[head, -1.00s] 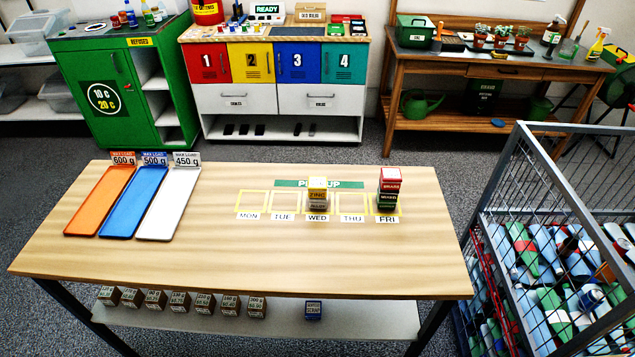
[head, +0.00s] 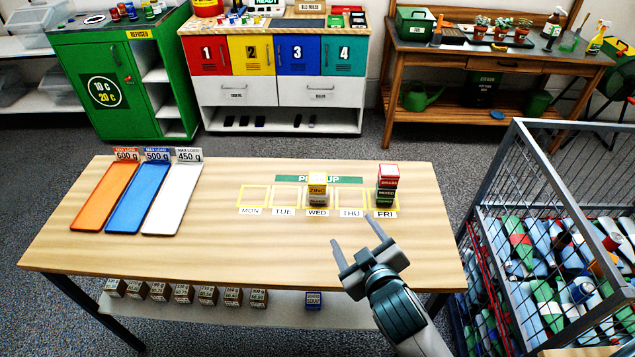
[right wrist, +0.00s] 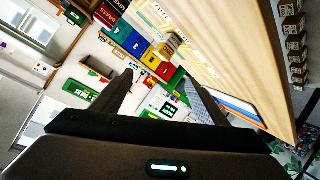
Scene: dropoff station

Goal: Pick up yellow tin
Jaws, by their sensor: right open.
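The yellow tin (head: 317,184) sits on top of a greyish tin (head: 317,200) in the WED square of the table in the head view. In the right wrist view a small yellowish stack (right wrist: 175,41), probably the same one, shows beyond the fingers. My right gripper (head: 353,231) is open and empty. It is above the table's front right part, nearer to me than the WED and FRI squares and apart from the tins. My left gripper is not in view.
A stack of red, dark and green tins (head: 387,184) stands in the FRI square, right of the yellow tin. Orange, blue and white trays (head: 170,205) lie on the table's left. A wire cage (head: 520,200) of bottles stands at the right. The table's middle is clear.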

